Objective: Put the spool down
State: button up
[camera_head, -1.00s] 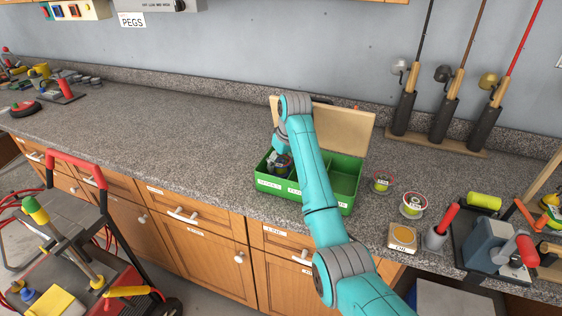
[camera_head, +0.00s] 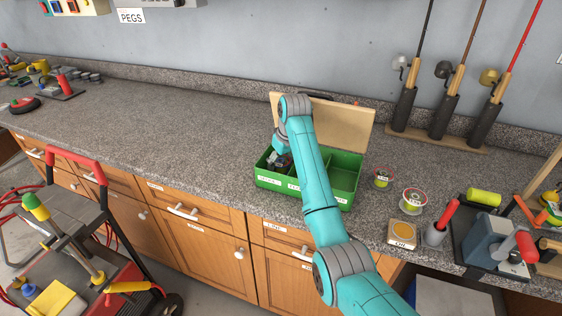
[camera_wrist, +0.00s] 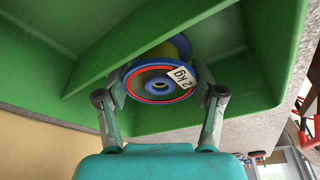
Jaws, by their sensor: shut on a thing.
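The spool (camera_wrist: 158,84) has a blue and red rim, a yellow-green part behind it and a "2 kg" label. It shows in the wrist view inside a compartment of the green box (camera_wrist: 270,50). My gripper (camera_wrist: 163,88) is shut on the spool, one finger on each side of its rim. In the head view my gripper (camera_head: 279,160) reaches down into the left compartment of the green box (camera_head: 283,185), and the spool is hard to make out there. I cannot tell whether the spool touches the compartment floor.
The box's open lid (camera_head: 345,122) stands behind it. Two other spools, a small one (camera_head: 382,178) and a larger one (camera_head: 413,200), lie to the right. Fishing rods (camera_head: 445,105) stand in a rack at the back.

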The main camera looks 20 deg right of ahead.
jog(key=o, duration=1.2)
jog(key=v, duration=0.7)
jog(key=shift+r, duration=0.2)
grip_shut()
dwell(0.7)
